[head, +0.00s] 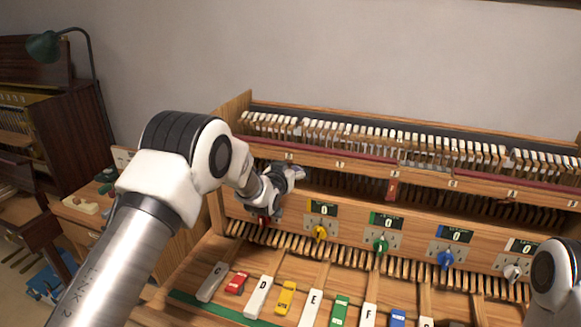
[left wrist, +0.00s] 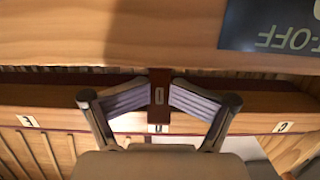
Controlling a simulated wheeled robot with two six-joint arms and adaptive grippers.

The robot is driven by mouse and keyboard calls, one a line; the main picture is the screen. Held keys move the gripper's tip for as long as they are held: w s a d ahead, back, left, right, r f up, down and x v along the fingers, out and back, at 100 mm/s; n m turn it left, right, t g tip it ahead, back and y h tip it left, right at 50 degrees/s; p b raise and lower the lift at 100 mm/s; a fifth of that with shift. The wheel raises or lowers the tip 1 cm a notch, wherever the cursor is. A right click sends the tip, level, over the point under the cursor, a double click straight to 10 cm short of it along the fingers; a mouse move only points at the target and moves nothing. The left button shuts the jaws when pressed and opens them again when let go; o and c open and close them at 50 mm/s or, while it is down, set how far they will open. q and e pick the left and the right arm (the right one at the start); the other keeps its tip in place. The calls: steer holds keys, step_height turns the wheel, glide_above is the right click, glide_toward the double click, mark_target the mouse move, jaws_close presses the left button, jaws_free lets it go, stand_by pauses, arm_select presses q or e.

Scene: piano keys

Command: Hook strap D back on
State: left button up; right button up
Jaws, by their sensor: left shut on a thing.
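Strap D is a short dark red-brown strap (left wrist: 159,86) with a pale D tag, upright in the middle of the left wrist view. My left gripper (head: 297,172) is inside the piano front, just below the rail's left part. In the left wrist view its two purple-padded fingers (left wrist: 160,98) close on the strap from both sides. Whether the strap's end touches a hook there I cannot tell. In the head view the gripper hides the strap. My right gripper is out of view.
Another red-brown strap (head: 391,189) hangs under the rail further right. A panel with coloured knobs, such as the yellow one (head: 320,233), lies below my left gripper. Lettered keys (head: 258,297) are in front. Part of my right arm shows at the right edge.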

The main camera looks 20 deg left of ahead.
arm_select(q)
steer(key=o, duration=0.6)
steer(key=shift+f, duration=0.1)
steer(key=shift+w+f, duration=0.1)
steer(key=shift+c, duration=1.3)
steer(key=s, duration=0.8)
steer(key=shift+s+a, duration=0.15)
steer(key=shift+s, duration=0.25)
steer(key=shift+s, duration=0.1)
steer(key=s+r, duration=0.1)
steer(key=s, duration=1)
steer(key=shift+s+a+r, duration=0.2)
steer(key=shift+s+r, duration=0.1)
steer(key=shift+r, duration=0.05)
